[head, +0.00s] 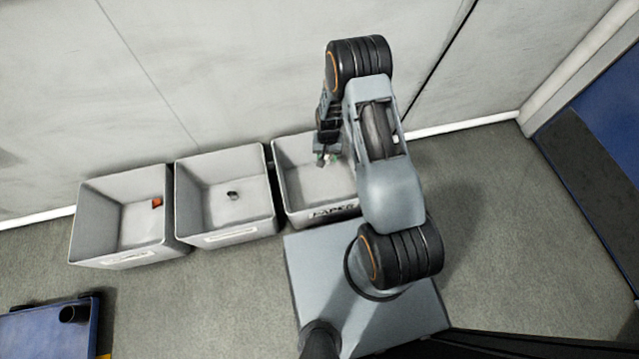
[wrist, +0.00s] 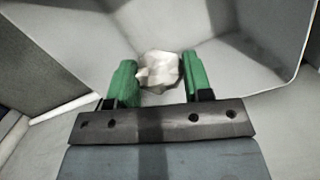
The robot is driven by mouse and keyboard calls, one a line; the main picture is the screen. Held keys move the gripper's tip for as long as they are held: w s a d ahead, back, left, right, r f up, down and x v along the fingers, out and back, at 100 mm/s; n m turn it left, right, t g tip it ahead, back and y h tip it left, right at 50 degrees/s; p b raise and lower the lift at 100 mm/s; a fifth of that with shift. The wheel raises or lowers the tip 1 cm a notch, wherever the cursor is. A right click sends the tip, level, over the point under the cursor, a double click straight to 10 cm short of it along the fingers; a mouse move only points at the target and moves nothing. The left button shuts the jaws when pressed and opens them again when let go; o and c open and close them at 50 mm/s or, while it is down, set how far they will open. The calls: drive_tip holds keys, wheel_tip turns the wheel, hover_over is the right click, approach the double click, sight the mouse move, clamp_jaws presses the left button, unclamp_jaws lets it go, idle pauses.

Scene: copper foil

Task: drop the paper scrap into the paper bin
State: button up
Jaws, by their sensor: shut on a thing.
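The paper scrap (wrist: 159,71) is a crumpled whitish lump between the green fingers of my gripper (wrist: 160,80) in the wrist view. My gripper is shut on it. In the head view my gripper (head: 326,158) points down over the paper bin (head: 295,180), a light grey open box with a dark label reading PAPER on its front. The bin's inside (wrist: 225,60) fills much of the wrist view behind the scrap. My arm hides the right part of the bin in the head view, and the scrap is too small there to make out clearly.
Two more grey bins stand in a row to the left. The middle bin (head: 222,235) holds a small dark object (head: 232,195); the left bin (head: 120,258) holds a small orange-red object (head: 157,202). A pale wall (head: 220,70) rises behind them. A blue table (head: 45,335) is at lower left.

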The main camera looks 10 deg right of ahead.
wheel_tip(320, 180, down, 6)
drive_tip(key=b, duration=0.3)
drive_tip(key=shift+d+r+b, duration=0.1)
drive_tip(key=shift+r+b, duration=0.1)
drive_tip(key=shift+b, duration=0.15)
drive_tip(key=o, duration=0.9)
drive_tip(key=shift+o, duration=0.2)
drive_tip(key=r+p, duration=0.1)
drive_tip(key=r, duration=0.3)
drive_tip(key=w+r+p, duration=0.1)
drive_tip(key=r+p, duration=0.1)
drive_tip(key=r, duration=0.3)
drive_tip(key=r+p, duration=0.2)
drive_tip(key=r, duration=0.2)
drive_tip(key=shift+w+d+r, duration=0.25)
drive_tip(key=shift+r, duration=0.15)
